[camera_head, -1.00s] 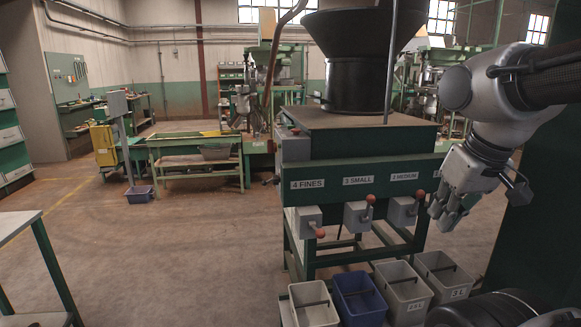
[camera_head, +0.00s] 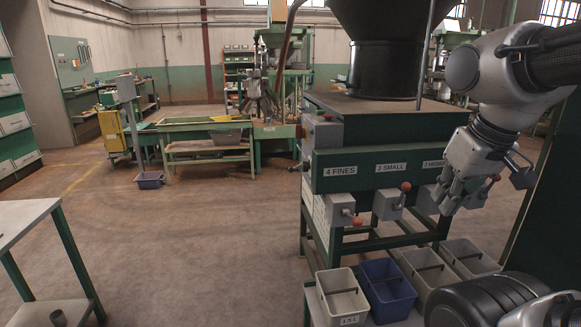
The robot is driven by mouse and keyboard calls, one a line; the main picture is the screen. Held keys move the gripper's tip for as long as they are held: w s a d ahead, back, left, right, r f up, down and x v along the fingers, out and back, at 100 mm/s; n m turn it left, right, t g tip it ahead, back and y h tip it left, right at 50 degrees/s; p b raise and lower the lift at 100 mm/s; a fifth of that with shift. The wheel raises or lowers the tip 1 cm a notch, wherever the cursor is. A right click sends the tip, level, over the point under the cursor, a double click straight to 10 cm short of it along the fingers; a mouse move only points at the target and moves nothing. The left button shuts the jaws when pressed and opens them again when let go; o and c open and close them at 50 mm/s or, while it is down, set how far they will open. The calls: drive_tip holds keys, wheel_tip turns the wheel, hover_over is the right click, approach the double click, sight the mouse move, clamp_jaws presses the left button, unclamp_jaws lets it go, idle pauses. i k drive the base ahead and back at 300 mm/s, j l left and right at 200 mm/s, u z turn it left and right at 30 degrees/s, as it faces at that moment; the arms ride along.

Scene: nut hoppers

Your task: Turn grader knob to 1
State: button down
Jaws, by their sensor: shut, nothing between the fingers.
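The green grader (camera_head: 345,177) stands at right of centre, with a black hopper (camera_head: 380,70) on top. Its front labels read "4 FINES", "3 SMALL" and a partly hidden "MEDIUM". A grey box (camera_head: 322,135) on its left end has a small reddish knob (camera_head: 300,131) at its side. I cannot tell whether this is the grader knob, or read any setting on it. My gripper (camera_head: 447,207) is shut and empty. It hangs in front of the grader's right part in the picture and partly covers the MEDIUM label and outlet.
Grey outlets with red-balled levers, such as the left one (camera_head: 341,210), stick out below the labels. White and blue bins (camera_head: 388,290) stand below them. A table (camera_head: 25,222) is at left. The floor between table and grader is clear.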

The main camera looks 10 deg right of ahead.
sight(306, 166)
drive_tip(key=i+u, duration=0.3)
drive_tip(key=u, duration=0.15)
drive_tip(key=i+l+u, duration=0.1)
drive_tip(key=i+u, duration=0.15)
drive_tip(key=u, duration=0.2)
drive_tip(key=i+l+u, duration=0.2)
drive_tip(key=u, duration=0.25)
